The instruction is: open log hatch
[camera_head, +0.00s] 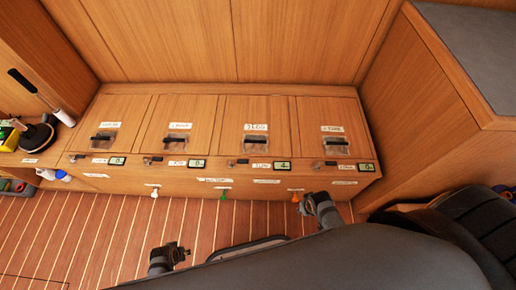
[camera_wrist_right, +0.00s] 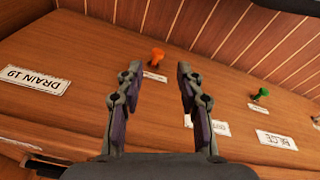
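Several wooden hatches lie in a row on the bench top, all shut in the head view. The log hatch (camera_head: 255,108) appears to be the third from the left; its small label (camera_head: 256,127) seems to read LOG. A black handle (camera_head: 254,141) sits in a clear recess below that label. My right gripper (camera_head: 318,207) is in front of the bench's right end, apart from the hatches. In the right wrist view it (camera_wrist_right: 157,72) is open and empty, its fingers facing the bench front. My left gripper (camera_head: 170,257) hangs low above the floor; its fingers are too small to read.
Small latches and displays (camera_head: 283,166) line the bench's front edge. White, green (camera_head: 223,194) and orange (camera_wrist_right: 158,57) knobs stick out of the front face. A wooden cabinet (camera_head: 420,110) rises at the right.

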